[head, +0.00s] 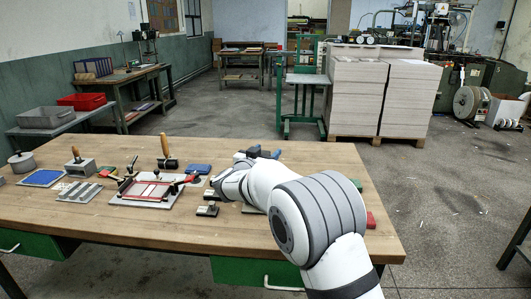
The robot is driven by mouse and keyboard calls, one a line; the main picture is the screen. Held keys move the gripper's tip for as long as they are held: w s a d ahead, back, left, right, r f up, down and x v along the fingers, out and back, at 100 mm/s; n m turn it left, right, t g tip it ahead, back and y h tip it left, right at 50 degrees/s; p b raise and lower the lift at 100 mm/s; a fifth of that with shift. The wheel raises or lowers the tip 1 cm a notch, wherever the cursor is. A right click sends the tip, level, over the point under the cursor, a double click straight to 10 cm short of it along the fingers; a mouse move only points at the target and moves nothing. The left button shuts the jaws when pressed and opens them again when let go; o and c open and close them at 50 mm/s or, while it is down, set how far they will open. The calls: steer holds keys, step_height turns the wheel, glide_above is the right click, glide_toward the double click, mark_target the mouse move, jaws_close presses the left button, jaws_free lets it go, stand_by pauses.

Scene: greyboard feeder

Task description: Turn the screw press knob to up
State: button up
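My white arm reaches in from the bottom right over the wooden workbench (110,212), and its wrist is bent above the middle of the bench. Dark and blue parts show just past the wrist; I cannot tell whether they are my gripper or something standing behind it. No fingertips can be made out. I cannot clearly pick out the screw press or its knob, and the arm covers part of the bench. A fixture with a red frame (150,190) and dark handles lies left of the wrist. A tool with an upright wooden handle (165,149) stands behind it.
A grey block with a wooden handle (80,168), a blue pad (42,178), a pot (21,162) and metal strips (79,192) are on the left. Small black blocks (207,210) lie beside the wrist. A red block (371,220) is at the right. Board stacks (357,95) stand behind.

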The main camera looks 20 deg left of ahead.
steer(key=c, duration=0.7)
steer(key=b, duration=0.3)
steer(key=shift+f+y, duration=0.25)
steer(key=shift+y, duration=0.05)
steer(key=shift+n+b, duration=0.3)
steer(key=shift+b, duration=0.45)
